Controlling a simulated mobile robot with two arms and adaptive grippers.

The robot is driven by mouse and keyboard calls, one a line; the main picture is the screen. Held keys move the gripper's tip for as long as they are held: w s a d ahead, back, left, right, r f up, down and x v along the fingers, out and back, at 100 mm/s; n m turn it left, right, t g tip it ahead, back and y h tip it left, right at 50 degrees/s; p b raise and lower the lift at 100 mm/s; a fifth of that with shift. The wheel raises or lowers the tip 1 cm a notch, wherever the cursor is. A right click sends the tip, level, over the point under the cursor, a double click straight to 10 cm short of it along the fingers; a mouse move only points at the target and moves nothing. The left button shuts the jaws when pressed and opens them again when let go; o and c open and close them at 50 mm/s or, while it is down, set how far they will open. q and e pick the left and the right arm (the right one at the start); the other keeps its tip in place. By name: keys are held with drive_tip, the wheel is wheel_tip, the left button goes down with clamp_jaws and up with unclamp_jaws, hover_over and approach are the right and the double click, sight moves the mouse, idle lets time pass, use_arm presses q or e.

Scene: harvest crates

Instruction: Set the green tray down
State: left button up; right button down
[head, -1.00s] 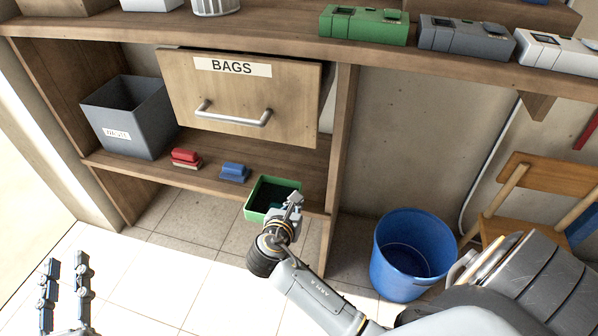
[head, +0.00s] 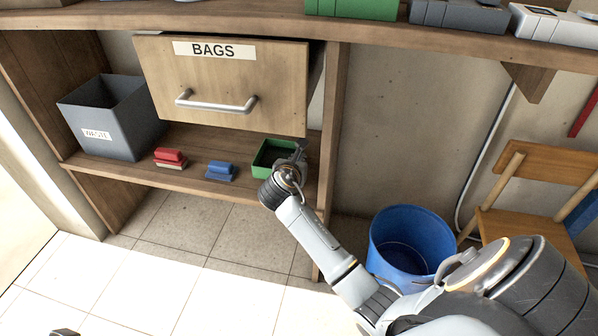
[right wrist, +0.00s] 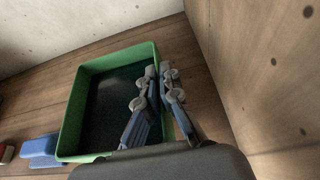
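The green tray (head: 262,172) is at the right end of the lower wooden shelf (head: 196,187), beside the upright panel. It looks level, but I cannot tell whether its base touches the shelf. My right gripper (head: 297,154) is at the tray's right wall. In the right wrist view, its fingers (right wrist: 160,74) are close together, one inside and one outside the right wall of the tray (right wrist: 72,122), shut on it. The tray's inside is dark and looks empty. Only a tip of my left gripper (head: 65,332) shows at the bottom left edge.
A blue brush (head: 220,171) and a red brush (head: 169,158) are on the shelf left of the tray. A grey waste bin (head: 130,120) stands further left. The BAGS drawer (head: 225,80) hangs above. A blue bucket (head: 385,265) stands on the floor at the right.

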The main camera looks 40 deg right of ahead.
wheel_tip(320, 180, down, 4)
drive_tip(key=b, duration=0.2)
drive_tip(key=shift+r+b, duration=0.25)
drive_tip(key=shift+b, duration=0.05)
drive_tip(key=shift+r, duration=0.1)
drive_tip(key=c, duration=1.5)
unclamp_jaws()
